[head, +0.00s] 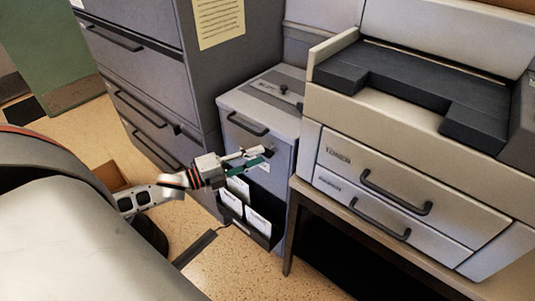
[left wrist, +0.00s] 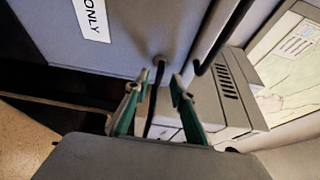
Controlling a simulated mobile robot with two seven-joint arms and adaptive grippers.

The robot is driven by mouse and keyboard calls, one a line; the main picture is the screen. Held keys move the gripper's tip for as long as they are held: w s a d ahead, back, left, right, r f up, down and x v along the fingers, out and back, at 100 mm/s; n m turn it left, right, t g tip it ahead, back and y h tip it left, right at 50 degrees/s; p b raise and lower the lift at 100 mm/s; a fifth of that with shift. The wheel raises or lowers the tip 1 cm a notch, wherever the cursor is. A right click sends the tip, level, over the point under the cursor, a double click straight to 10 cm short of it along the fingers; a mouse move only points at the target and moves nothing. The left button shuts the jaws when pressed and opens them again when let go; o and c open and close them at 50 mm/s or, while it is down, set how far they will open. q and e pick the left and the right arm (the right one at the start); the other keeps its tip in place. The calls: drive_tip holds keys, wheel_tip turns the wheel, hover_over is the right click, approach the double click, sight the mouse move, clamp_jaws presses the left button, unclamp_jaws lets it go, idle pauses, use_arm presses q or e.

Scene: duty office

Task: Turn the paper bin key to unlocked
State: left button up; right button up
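The grey paper bin (head: 274,144) stands between a filing cabinet and the printer in the head view. My left gripper (head: 255,157) is in front of its face, below the dark front handle (head: 246,125). In the left wrist view the bin front (left wrist: 120,50) carries a white label (left wrist: 91,18) reading "ONLY". A small round fitting with a thin dark piece (left wrist: 158,68), perhaps the key, sits on the front. It lies between the green-padded fingers (left wrist: 156,100), which stand apart; contact cannot be told. The key's setting is not readable. My right gripper is not in view.
The printer (head: 415,150) with toner drawers stands close on the right, on a dark-legged table (head: 292,225). The filing cabinet (head: 160,60) is close on the left. A black holder (head: 262,229) with white papers is below my left gripper.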

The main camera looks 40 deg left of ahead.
sight(266, 153)
use_arm(q)
drive_tip(key=shift+x, duration=2)
clamp_jaws()
